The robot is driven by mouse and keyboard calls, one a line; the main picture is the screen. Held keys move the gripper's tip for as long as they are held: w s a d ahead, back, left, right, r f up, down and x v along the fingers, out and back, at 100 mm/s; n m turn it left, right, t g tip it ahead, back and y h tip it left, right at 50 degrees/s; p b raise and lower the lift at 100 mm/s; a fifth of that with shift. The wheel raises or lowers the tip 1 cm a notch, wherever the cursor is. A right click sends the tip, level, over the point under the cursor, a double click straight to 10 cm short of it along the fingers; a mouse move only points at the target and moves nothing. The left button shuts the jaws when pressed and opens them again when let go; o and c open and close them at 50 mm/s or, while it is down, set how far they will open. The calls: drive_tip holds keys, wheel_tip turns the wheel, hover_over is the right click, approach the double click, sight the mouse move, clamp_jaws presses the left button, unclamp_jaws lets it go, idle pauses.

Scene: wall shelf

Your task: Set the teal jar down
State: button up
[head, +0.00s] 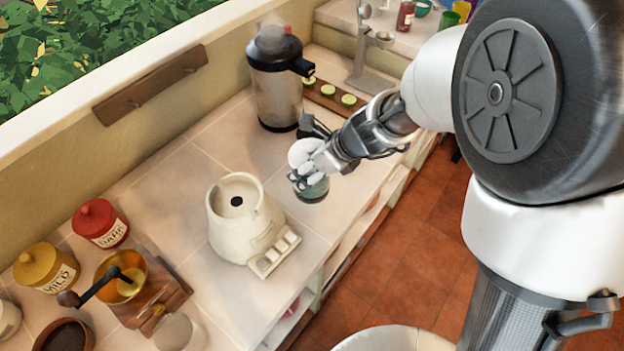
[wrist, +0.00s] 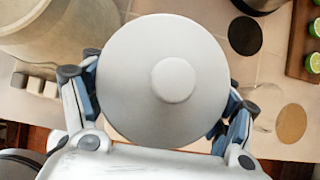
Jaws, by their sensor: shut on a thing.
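The teal jar (head: 313,188) is in the head view, over the front part of the counter between the cream appliance base and the large flask. Its pale round lid with a centre knob (wrist: 172,80) fills the middle of the wrist view and hides the jar's body there. My gripper (head: 309,168) is shut on the jar, with a finger on each side of it in the wrist view. The jar looks upright. I cannot tell whether its bottom touches the counter (head: 180,180).
The cream appliance base (head: 232,225) stands left of the jar. The tall steel flask (head: 275,85) and a board with lime halves (head: 325,97) are behind it. The wrist view shows a black disc (wrist: 245,36) and a tan disc (wrist: 291,123). The counter's front edge is close.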

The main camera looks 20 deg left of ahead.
wheel_tip(320, 180, down, 4)
drive_tip(key=b, duration=0.2)
drive_tip(key=shift+f+b, duration=0.25)
drive_tip(key=shift+b, duration=0.15)
drive_tip(key=shift+r, duration=0.1)
drive_tip(key=shift+c, duration=0.9)
drive_tip(key=o, duration=2.1)
drive_tip(key=s+d+r+n+p, duration=0.2)
drive_tip(key=s+d+r+n, duration=0.15)
drive_tip(key=r, duration=0.25)
drive_tip(key=s+d+r+n+h+p, duration=0.1)
drive_tip(key=s+d+r+n+p, duration=0.15)
drive_tip(key=d+r, duration=0.35)
drive_tip(key=s+d+r+n+p, duration=0.1)
drive_tip(key=s+d+r+n, duration=0.25)
drive_tip(key=r, duration=0.35)
drive_tip(key=s+d+r+n+t+h, duration=0.1)
drive_tip(key=s+d+r+n+h, duration=0.1)
drive_tip(key=s+d+n, duration=0.3)
drive_tip(key=s+d+r+n+t+h, duration=0.1)
drive_tip(key=s+d+r+n+h, duration=0.1)
drive_tip(key=s+d+n, duration=0.3)
drive_tip(key=d+n+h, duration=0.1)
drive_tip(key=d+n, duration=0.2)
drive_tip(key=d, duration=0.1)
drive_tip(key=shift+s, duration=0.35)
